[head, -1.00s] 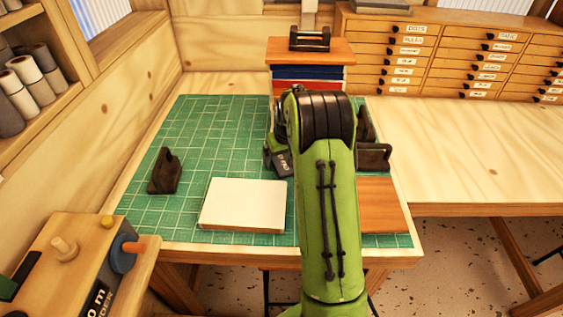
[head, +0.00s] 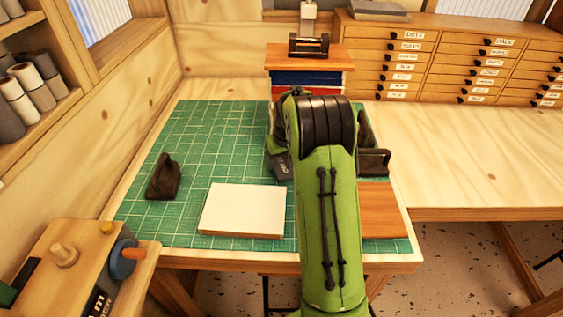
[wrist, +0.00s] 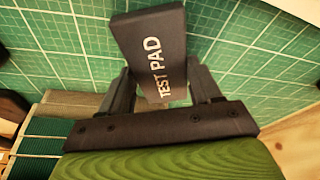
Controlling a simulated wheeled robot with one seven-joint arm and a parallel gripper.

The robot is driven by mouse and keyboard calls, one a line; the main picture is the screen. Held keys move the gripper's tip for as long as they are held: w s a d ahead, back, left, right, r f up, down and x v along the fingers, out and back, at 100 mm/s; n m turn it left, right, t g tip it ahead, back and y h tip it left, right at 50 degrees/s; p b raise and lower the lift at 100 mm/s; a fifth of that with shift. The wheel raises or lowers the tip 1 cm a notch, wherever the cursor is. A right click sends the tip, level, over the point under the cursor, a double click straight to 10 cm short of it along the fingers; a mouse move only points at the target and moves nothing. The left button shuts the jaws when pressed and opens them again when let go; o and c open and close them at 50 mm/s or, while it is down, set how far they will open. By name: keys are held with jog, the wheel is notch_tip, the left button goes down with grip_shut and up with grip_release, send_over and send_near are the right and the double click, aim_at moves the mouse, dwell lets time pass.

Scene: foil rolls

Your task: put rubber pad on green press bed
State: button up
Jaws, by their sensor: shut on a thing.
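The rubber pad (wrist: 152,55) is a dark block with white "TEST PAD" lettering. In the wrist view it sits tilted between the fingers of my gripper (wrist: 160,88), which is shut on it. The pad is held over the green gridded cutting mat (wrist: 235,60). No press bed shows clearly in the head view.
On the cutting mat (head: 215,145) stand a dark handled block (head: 163,177) at left, a white-topped slab (head: 243,208) in front and a dark bracket-like piece (head: 374,160) right of my arm. A wooden board (head: 381,208) lies front right. The right bench (head: 470,150) is clear.

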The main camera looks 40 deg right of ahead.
aim_at(282, 163)
notch_tip(282, 163, up, 6)
jog(key=shift+f+p, duration=0.1)
jog(key=shift+p, duration=0.35)
jog(key=s+a, duration=0.4)
jog(key=s, duration=0.1)
jog(key=s+a+b, duration=0.1)
jog(key=s+a, duration=0.3)
jog(key=s, duration=0.1)
jog(key=s+a+b, duration=0.1)
jog(key=s+a, duration=0.2)
jog(key=s, duration=0.2)
jog(key=shift+s+a+f, duration=0.15)
jog(key=shift+s+a, duration=0.2)
jog(key=shift+a, duration=0.05)
